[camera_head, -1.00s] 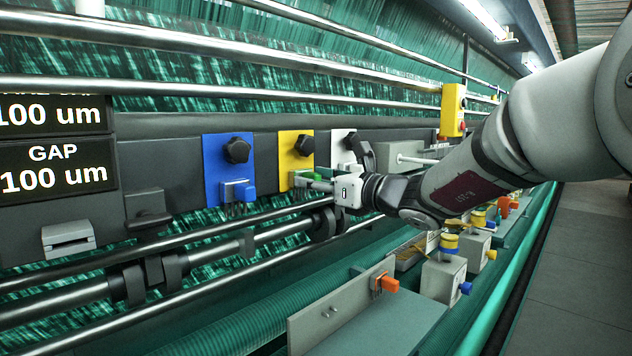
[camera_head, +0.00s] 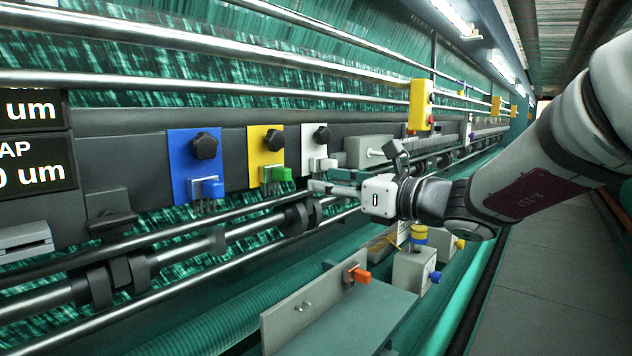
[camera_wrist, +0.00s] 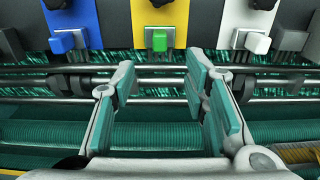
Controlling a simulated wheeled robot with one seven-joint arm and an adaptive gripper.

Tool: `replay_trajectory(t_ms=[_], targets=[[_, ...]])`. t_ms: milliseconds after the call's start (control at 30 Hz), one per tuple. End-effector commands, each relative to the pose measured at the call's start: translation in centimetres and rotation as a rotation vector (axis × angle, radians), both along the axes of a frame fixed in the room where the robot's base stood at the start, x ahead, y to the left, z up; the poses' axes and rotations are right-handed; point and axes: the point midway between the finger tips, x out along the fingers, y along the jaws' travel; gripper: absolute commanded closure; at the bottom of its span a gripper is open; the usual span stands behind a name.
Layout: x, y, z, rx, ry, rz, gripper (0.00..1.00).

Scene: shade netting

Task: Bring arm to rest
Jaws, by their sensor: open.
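My gripper (camera_head: 335,188) is at the end of my arm, which reaches in from the right in the head view. It stands in front of the machine's rollers, near the white plate (camera_head: 314,140). In the wrist view my gripper (camera_wrist: 165,90) has its two fingers spread wide with nothing between them. Beyond the fingers are the yellow plate (camera_wrist: 160,18) with a green block (camera_wrist: 159,40), the blue plate (camera_wrist: 70,15) with a blue block, and the white plate with a white block. The fingers appear apart from all of these.
Metal rollers (camera_head: 200,238) run along the machine below the plates. A grey bracket with an orange knob (camera_head: 360,275) and grey blocks with coloured knobs stand below my arm. A yellow box (camera_head: 421,105) hangs on the rail. The walkway (camera_head: 560,270) at right is clear.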

Motion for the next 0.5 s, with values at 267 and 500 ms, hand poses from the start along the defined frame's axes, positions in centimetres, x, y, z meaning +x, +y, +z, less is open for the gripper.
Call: replay_trajectory(t_ms=[267,500], targets=[[-0.2,-0.3,0.0,-0.001,-0.001,0.0,0.59],[-4.2,0.8,-0.6,-0.189,-0.093,0.086,0.59]])
